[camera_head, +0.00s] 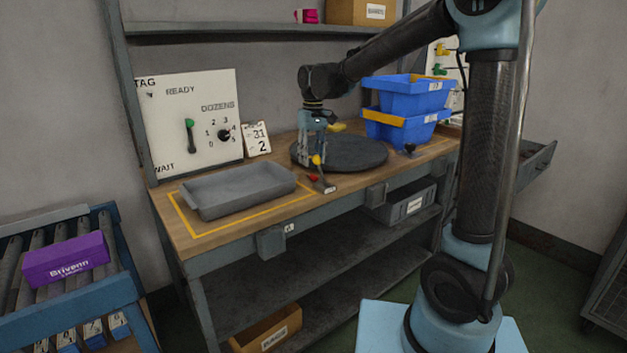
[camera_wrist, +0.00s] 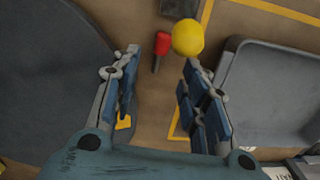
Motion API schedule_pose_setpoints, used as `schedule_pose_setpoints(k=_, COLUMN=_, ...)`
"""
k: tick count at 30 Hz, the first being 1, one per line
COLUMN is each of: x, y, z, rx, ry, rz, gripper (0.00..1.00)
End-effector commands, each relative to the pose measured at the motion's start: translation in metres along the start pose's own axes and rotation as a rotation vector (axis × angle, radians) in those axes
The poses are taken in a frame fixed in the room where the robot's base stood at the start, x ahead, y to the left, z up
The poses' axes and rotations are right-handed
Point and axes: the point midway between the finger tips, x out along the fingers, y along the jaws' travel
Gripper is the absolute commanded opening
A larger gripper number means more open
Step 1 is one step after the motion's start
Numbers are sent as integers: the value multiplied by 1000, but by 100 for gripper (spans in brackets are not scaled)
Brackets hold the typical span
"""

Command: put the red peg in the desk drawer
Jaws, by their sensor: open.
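The red peg (camera_wrist: 162,45) lies on the wooden bench top. In the wrist view it is just beyond and between my fingertips, with a thin dark shaft toward me. In the head view the red peg (camera_head: 313,177) is a small red spot by the bench's front edge. My gripper (camera_wrist: 162,60) is open and empty, pointing down above the bench; in the head view my gripper (camera_head: 314,158) hangs at the front left of the round dark disc. A grey open drawer (camera_head: 538,160) sticks out at the bench's right end, partly hidden behind my arm.
A yellow ball (camera_wrist: 188,37) stands close beside the peg, near my right-hand finger. A grey tray (camera_head: 240,190) lies left and the dark round disc (camera_head: 345,152) right. Blue bins (camera_head: 408,95) stand behind. A grey bin (camera_head: 405,205) sits under the bench.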

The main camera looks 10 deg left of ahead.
Motion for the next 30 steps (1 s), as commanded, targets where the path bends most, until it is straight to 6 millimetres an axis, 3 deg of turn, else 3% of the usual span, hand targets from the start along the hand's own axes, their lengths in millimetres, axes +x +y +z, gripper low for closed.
schedule_pose_setpoints(k=7, x=14, y=0, z=2, rx=0, ry=0, rz=0, gripper=40)
schedule_pose_setpoints(k=16, x=51, y=2, z=4, rx=0, ry=0, rz=0, gripper=40)
schedule_pose_setpoints(k=26, x=57, y=2, z=5, rx=0, ry=0, rz=0, gripper=40)
schedule_pose_setpoints(k=30, x=56, y=2, z=5, rx=0, ry=0, rz=0, gripper=14)
